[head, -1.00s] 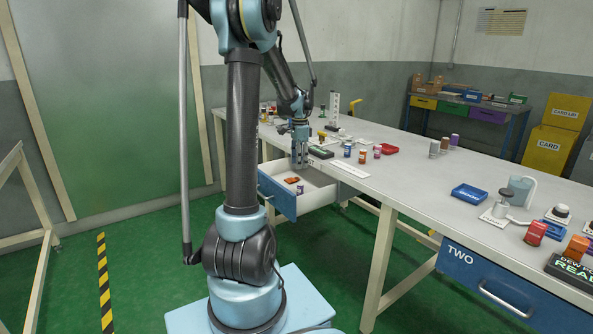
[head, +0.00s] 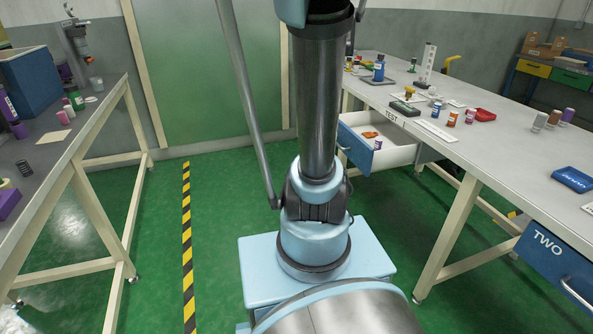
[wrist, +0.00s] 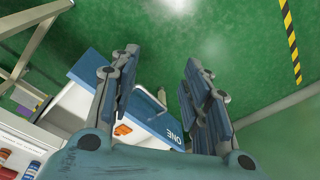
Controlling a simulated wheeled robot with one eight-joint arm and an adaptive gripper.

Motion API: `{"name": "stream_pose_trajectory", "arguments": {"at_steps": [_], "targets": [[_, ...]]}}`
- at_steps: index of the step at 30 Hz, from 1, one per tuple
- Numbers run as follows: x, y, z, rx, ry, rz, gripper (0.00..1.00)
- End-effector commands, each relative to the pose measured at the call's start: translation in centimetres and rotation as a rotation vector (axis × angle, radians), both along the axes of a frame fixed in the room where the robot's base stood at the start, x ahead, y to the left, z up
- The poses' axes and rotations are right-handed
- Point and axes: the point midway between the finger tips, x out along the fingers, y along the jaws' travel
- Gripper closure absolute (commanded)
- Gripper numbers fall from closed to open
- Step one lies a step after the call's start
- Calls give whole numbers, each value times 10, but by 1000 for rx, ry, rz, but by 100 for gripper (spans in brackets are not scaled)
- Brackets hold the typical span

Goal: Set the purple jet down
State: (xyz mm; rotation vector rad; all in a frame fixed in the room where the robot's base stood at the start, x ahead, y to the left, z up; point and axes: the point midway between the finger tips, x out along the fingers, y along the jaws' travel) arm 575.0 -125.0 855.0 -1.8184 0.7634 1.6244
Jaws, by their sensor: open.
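My gripper (wrist: 160,65) is open in the wrist view, with nothing between its fingers and green floor beyond them. It is out of the head view. The open drawer (head: 410,154) shows at the right bench in the head view. A small purple and white piece (head: 378,143), perhaps the purple jet, lies in it near the front panel; it is too small to be sure. An orange piece (head: 369,134) lies beside it. The wrist view shows the blue drawer front (wrist: 165,130) marked ONE and the orange piece (wrist: 123,129); no purple piece can be made out there.
The right bench (head: 470,155) holds several small containers and a red tray (head: 480,114). A left bench (head: 95,120) holds purple items and a blue box (head: 30,78). Green floor with a striped line (head: 187,240) lies open between the benches.

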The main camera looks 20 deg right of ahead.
Motion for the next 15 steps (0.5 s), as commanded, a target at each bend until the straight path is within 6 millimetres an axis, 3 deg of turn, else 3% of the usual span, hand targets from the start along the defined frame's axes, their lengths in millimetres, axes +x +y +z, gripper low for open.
{"name": "stream_pose_trajectory", "arguments": {"at_steps": [1,6,15], "targets": [[-11,15,-4,-5,-5,60,57],[-45,52,-17,-24,-21,258,57],[-105,100,-56,-61,-51,604,57]]}}
